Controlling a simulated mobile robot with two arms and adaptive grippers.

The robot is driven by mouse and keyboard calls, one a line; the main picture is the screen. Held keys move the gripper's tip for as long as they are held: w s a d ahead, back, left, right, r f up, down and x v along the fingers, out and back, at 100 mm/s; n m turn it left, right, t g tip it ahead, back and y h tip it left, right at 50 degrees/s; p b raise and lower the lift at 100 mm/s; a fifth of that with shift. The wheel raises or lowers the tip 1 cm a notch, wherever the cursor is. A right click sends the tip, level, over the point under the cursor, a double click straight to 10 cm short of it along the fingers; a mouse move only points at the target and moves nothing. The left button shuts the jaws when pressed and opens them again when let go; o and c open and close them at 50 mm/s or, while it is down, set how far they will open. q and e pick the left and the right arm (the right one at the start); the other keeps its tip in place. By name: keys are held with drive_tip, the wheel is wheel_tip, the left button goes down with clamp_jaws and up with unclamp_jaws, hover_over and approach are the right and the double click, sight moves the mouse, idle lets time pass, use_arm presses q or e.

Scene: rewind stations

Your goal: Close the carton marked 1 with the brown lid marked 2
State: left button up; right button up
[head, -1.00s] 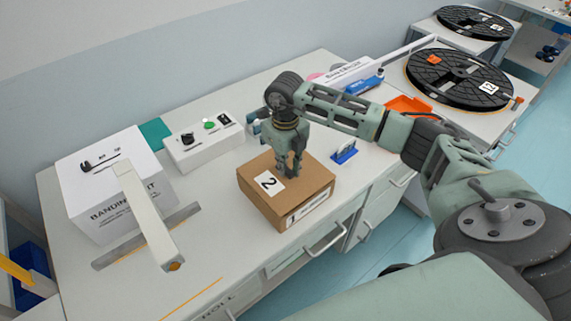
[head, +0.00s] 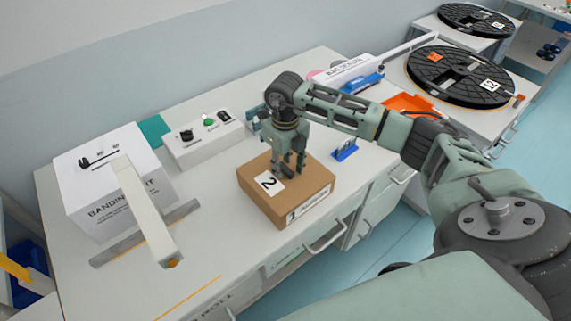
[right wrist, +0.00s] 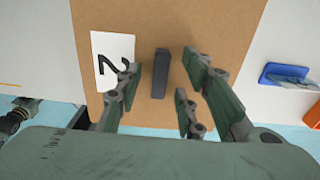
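The brown carton (head: 275,207) stands on the white bench, with a label reading 1 on its front side. The brown lid (head: 312,173) with a label reading 2 sits on top of the carton and covers it. In the right wrist view the lid (right wrist: 205,25) shows a dark bar-shaped handle (right wrist: 161,73) beside the label. My right gripper (head: 288,172) points down just above the lid. Its fingers (right wrist: 162,95) are spread on both sides of the handle, apart from it. My left gripper is not in view.
A white banding unit (head: 100,205) with an arm stands at the left of the bench. A control box (head: 200,145) with a green button is behind the carton. A blue holder (head: 345,151) and an orange tray (head: 408,104) lie to the right. Bench front is clear.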

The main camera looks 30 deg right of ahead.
sight(286, 168)
wheel_tip(286, 168, up, 12)
idle(0.6)
idle(0.5)
